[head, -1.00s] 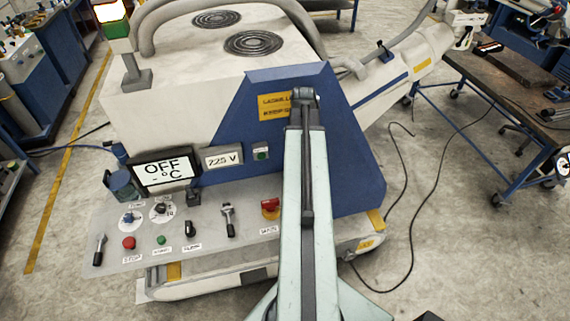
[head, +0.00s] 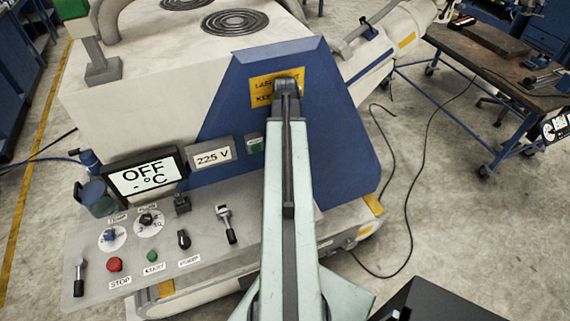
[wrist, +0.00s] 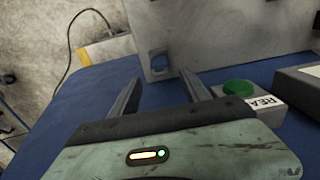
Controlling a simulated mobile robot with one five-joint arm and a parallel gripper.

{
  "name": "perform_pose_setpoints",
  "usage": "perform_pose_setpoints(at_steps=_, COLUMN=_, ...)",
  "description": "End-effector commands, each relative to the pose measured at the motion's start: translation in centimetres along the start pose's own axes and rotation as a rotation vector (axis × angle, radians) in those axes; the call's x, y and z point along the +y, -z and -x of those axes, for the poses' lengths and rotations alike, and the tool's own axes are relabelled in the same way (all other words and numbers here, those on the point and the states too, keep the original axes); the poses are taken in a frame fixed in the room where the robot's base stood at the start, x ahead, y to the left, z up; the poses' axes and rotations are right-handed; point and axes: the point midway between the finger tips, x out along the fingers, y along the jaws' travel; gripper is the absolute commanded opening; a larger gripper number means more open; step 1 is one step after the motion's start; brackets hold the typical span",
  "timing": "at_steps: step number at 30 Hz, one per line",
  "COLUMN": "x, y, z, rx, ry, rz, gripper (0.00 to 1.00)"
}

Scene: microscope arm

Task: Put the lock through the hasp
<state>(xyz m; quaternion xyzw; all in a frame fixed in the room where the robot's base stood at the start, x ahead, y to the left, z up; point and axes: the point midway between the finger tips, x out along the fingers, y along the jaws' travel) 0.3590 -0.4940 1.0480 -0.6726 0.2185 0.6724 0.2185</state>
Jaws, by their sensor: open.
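My gripper (wrist: 158,88) shows in the wrist view with its two dark fingers apart and nothing between them. It is over the blue panel (wrist: 75,105) of the machine. I cannot tell whether this plate is part of the hasp. No lock can be made out in either view. In the head view my arm covers the panel's right end, and the fingers are hidden.
A green button (wrist: 239,93) sits in a grey box close to the right finger. The control panel (head: 200,262) has knobs, levers and a red stop button (head: 114,264). A workbench (head: 500,60) stands at the right. A black cable (head: 408,200) lies on open floor.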

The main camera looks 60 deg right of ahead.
Motion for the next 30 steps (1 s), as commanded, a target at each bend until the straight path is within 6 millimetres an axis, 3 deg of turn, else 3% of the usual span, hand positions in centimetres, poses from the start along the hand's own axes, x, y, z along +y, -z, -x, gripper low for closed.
perform_pose_setpoints(at_steps=3, x=0.1, y=-0.1, z=-2.1, rx=0.0, ry=0.0, rz=-0.001, gripper=0.55)
perform_pose_setpoints(at_steps=11, x=0.1, y=-0.2, z=-3.0, rx=0.0, ry=0.0, rz=-0.002, gripper=0.55)
perform_pose_setpoints(at_steps=19, x=0.0, y=-0.6, z=-7.4, rx=0.0, ry=0.0, rz=-0.003, gripper=0.55)
perform_pose_setpoints(at_steps=27, x=0.0, y=-0.6, z=-7.2, rx=0.0, ry=0.0, rz=-0.004, gripper=0.55)
perform_pose_setpoints(at_steps=30, x=0.1, y=-0.6, z=-7.2, rx=0.0, ry=0.0, rz=-0.004, gripper=0.27)
